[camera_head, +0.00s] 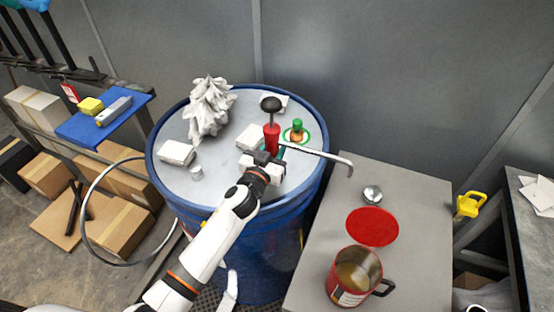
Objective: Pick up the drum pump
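The drum pump (271,138) stands upright on the lid of a blue drum (240,239). It has a red body, a black knob on top and a grey spout reaching right past the drum's rim. My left gripper (269,155) is at the near side of the red body, low down. It seems to touch or nearly touch the pump. Its fingers are too small and partly hidden, so I cannot tell whether they are closed on it. My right gripper is not in view.
White blocks, a crumpled grey-white pile (210,108) and a green-topped item (297,128) crowd the lid. A grey table (415,215) at right holds a red mug-like can (345,290), a red disc (372,227) and a small metal piece (372,195). Boxes (120,222) stand left.

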